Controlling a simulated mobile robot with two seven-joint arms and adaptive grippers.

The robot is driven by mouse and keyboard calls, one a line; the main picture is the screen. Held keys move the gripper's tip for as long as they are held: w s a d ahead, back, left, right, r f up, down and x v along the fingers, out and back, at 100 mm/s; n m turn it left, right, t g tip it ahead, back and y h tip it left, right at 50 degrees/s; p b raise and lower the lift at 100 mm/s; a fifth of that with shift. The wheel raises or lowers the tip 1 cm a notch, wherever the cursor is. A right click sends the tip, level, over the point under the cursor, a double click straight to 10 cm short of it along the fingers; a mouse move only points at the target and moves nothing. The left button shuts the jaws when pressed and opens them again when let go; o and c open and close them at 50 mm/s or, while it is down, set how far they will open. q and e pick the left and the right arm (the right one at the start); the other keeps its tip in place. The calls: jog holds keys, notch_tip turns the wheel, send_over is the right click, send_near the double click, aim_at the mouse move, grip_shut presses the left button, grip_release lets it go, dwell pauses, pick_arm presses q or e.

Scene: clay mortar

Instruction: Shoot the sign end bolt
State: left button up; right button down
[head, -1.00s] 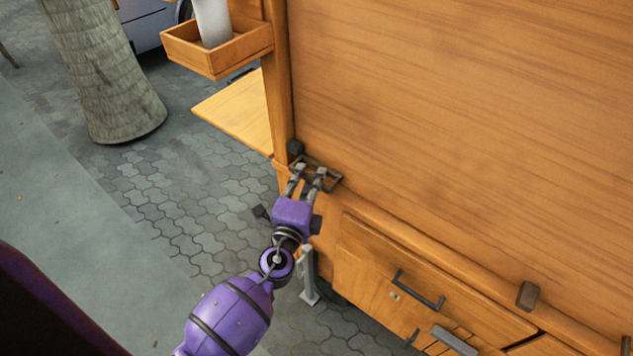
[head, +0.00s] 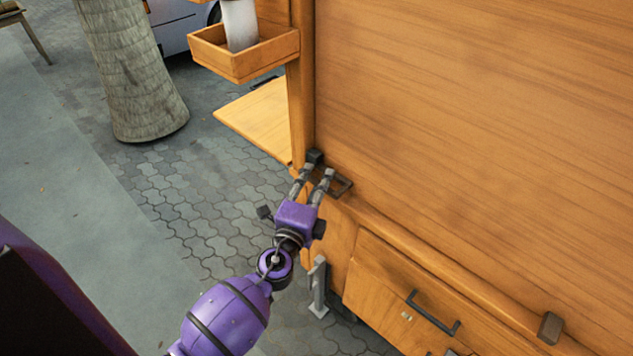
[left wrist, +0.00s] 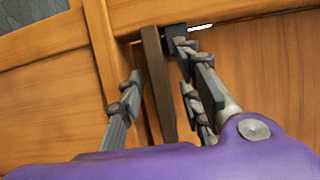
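The dark metal bolt (head: 340,184) sits on the wooden cart's ledge, at the left end of the large panel. A black block (head: 315,156) is beside it by the corner post. My left gripper (head: 318,172) is at the bolt, with its two fingers apart. In the left wrist view, a flat dark bar (left wrist: 158,85) of the bolt lies between the spread fingers, nearer the right one. The black block (left wrist: 174,38) shows beyond the bar. I cannot tell whether a finger touches the bolt. My right gripper is not in view.
The large wooden panel (head: 480,110) rises behind the ledge. Below are a drawer with a dark handle (head: 433,312) and a grey metal leg (head: 318,288). A wooden box (head: 243,57) and shelf (head: 258,120) stick out left. Another dark block (head: 551,328) sits on the ledge at right. Paving is open at left.

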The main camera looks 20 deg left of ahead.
pick_arm(q)
jog(key=s, duration=1.1)
jog(key=shift+s+d, duration=0.25)
jog(key=shift+s, duration=0.15)
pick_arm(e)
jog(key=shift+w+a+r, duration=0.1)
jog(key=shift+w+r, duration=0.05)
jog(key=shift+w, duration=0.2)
